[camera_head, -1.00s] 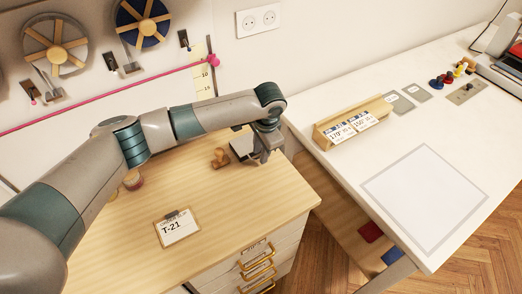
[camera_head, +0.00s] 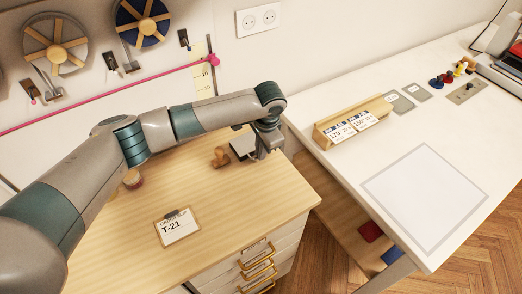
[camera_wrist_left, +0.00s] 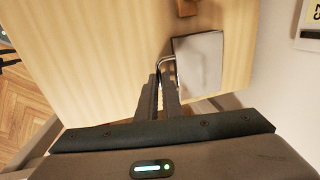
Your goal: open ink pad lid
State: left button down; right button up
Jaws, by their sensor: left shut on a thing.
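The ink pad (camera_head: 238,148) is a small, pale grey flat case near the back right of the wooden cabinet top, partly hidden behind my left gripper (camera_head: 261,154). In the left wrist view the grey lid of the ink pad (camera_wrist_left: 198,60) shows as a plain square panel. A thin bent metal piece (camera_wrist_left: 164,60) is at its left edge. My left gripper (camera_wrist_left: 167,88) is shut at that edge, on the lid. The fingers hide the contact, and how far the lid is raised is hard to tell. My right gripper is not in view.
A wooden stamp (camera_head: 220,157) stands just left of the ink pad. A round wooden-topped item (camera_head: 132,180) is under my left arm. A clipboard marked T-21 (camera_head: 178,228) lies on the cabinet top (camera_head: 240,205). A white table (camera_head: 340,170) is to the right, across a gap.

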aim_at(254, 147)
pick_arm(q)
jog(key=shift+r, duration=0.15)
dwell(0.8)
jog(key=shift+w+a+r+g+h+p, duration=0.1)
jog(key=shift+w+r+g+h+p, duration=0.05)
jog(key=shift+r+g+h+p, duration=0.3)
jog(key=shift+w+a+r+g+h+p, duration=0.15)
jog(key=shift+r+g+p, duration=0.1)
jog(key=shift+r+p, duration=0.25)
jog(key=shift+w+a+r+g+h+p, duration=0.1)
jog(key=shift+w+r+g+h+p, duration=0.2)
jog(key=shift+r+g, duration=0.2)
jog(key=shift+w+a+r+g+h, duration=0.45)
jog(key=shift+w+r+g, duration=0.1)
jog(key=shift+r, duration=0.25)
jog(key=shift+w+a+r+g+h, duration=0.35)
jog(key=shift+w+a+r+g, duration=0.15)
jog(key=shift+r, duration=0.25)
jog(key=c, duration=1.9)
grip_release()
jog(key=shift+w+f, duration=0.15)
jog(key=shift+w, duration=0.05)
